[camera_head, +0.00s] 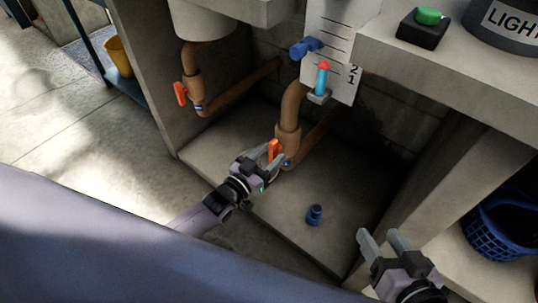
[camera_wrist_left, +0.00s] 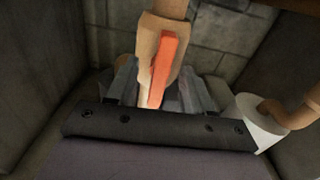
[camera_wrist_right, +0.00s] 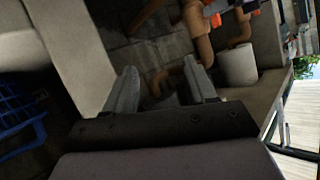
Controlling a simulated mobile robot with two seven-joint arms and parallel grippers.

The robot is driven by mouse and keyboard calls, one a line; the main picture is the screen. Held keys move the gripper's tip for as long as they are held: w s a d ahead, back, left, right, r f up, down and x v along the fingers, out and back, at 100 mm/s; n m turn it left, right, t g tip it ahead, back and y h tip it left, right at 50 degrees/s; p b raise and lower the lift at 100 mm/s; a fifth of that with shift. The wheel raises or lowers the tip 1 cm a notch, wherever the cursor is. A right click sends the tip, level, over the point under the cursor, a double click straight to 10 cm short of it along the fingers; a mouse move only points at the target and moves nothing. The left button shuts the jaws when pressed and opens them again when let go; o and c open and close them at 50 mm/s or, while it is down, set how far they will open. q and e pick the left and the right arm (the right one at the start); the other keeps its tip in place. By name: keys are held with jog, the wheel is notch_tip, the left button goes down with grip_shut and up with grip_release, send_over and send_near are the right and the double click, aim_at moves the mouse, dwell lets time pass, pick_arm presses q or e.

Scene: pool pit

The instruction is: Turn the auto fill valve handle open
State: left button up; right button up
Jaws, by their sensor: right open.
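Two orange valve handles show in the head view, and I cannot tell from any label which is the auto fill one. One orange handle (camera_head: 273,150) is on the brown pipe (camera_head: 292,112) near the middle. My left gripper (camera_head: 265,161) is at this handle. In the left wrist view the handle (camera_wrist_left: 168,62) stands upright between the two grey fingers, which look apart from it on both sides. The other orange handle (camera_head: 180,93) is on the pipe at the left, away from both grippers. My right gripper (camera_head: 384,240) is open and empty at the lower right.
A blue cap-like piece (camera_head: 314,214) lies on the pit floor. A concrete counter (camera_head: 450,75) carries a green button (camera_head: 429,16). A blue basket (camera_head: 500,222) stands at the right.

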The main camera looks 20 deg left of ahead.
pick_arm(q)
jog(key=shift+s+a, duration=0.1)
jog(key=shift+s, duration=0.1)
jog(key=p+v, duration=0.2)
jog(key=v, duration=0.4)
jog(key=shift+s, duration=0.4)
pick_arm(e)
jog(key=shift+s+d+r+n+h, duration=0.15)
jog(key=shift+d+h, duration=0.15)
jog(key=shift+d, duration=0.25)
jog(key=shift+s+d+r+n+h, duration=0.15)
jog(key=shift+d+h, duration=0.15)
jog(key=shift+d, duration=0.25)
pick_arm(q)
jog(key=shift+a, duration=0.1)
pick_arm(e)
jog(key=shift+a, duration=0.15)
